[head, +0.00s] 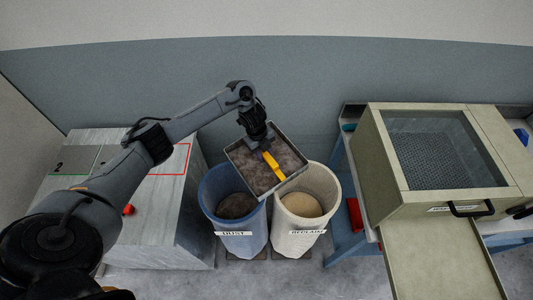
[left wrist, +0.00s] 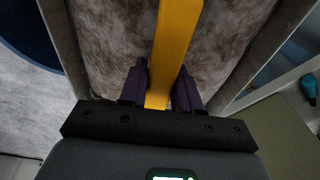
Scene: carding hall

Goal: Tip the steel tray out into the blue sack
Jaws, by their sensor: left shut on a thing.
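The steel tray (head: 243,176) is full of grey-brown fibre fluff (head: 252,170) and hangs above the two sacks. My left gripper (head: 264,150) is shut on the tray's yellow handle (head: 274,166). In the left wrist view, the dark fingers (left wrist: 160,82) sit on both sides of the handle (left wrist: 174,40), with the fluff below. The blue sack (head: 213,196), labelled DUST, stands open at the left with dark fluff inside. The tray covers part of its mouth and reaches over towards the cream sack. My right gripper is not in view.
The cream sack (head: 290,238), labelled RECLAIM, stands close to the right of the blue one and holds tan material. A beige machine (head: 383,170) with a mesh window is at the right. A grey bench (head: 180,220) with a red outlined area is at the left.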

